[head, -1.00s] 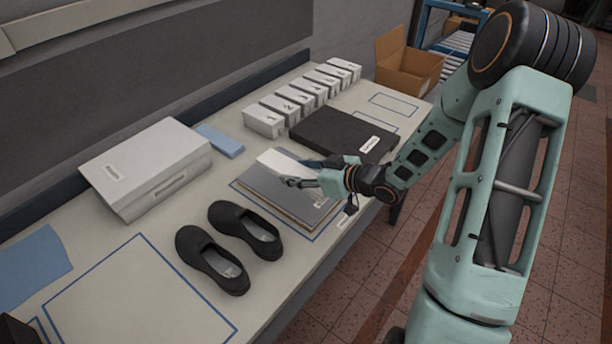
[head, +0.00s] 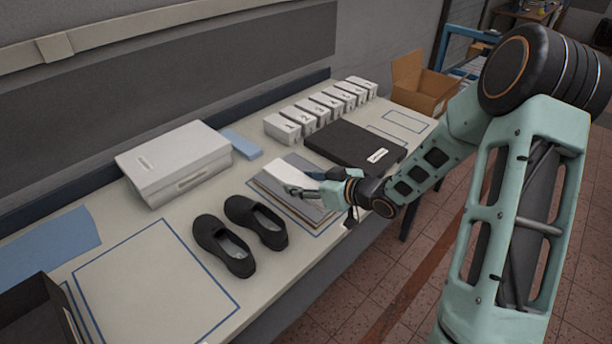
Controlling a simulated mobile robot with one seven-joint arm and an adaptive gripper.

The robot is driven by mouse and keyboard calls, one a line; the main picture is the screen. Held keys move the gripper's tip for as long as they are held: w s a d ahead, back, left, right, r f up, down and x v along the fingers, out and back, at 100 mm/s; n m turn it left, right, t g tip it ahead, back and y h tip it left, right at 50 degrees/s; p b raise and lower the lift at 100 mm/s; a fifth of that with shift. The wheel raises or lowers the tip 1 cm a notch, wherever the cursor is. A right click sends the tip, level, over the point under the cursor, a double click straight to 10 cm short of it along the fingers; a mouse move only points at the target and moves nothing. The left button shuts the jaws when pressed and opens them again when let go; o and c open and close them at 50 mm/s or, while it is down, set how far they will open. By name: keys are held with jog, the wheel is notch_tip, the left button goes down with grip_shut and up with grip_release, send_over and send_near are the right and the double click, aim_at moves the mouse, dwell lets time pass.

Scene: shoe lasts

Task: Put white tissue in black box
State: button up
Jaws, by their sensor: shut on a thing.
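The white tissue (head: 284,171) is a thin white sheet over the stack of flat grey and brown sheets (head: 312,212). I cannot tell whether it touches the stack or is just above it. My gripper (head: 303,189) is shut on the tissue's near right edge; the fingers partly hide that edge. An open black box (head: 52,322) stands at the lower left corner, cut off by the frame, so only part of its walls and inside shows. A flat black lid-like piece (head: 335,132) with a white label lies behind my gripper.
Black shoes (head: 225,245) stand left of the stack, beside a blue-outlined empty area (head: 150,285). A white shoebox (head: 178,165), a blue pad (head: 241,144) and a row of numbered white blocks (head: 283,130) line the back. A cardboard box (head: 423,90) stands beyond the table.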

jog(key=w+d+r+m+t+h, duration=0.1)
jog(key=d+r+m+t+h, duration=0.2)
jog(key=d+r+m+h, duration=0.6)
jog(key=shift+w+d+r+t, duration=0.4)
jog(key=shift+d+r, duration=1.45)
jog(key=shift+r, duration=1.15)
jog(key=shift+f, duration=0.1)
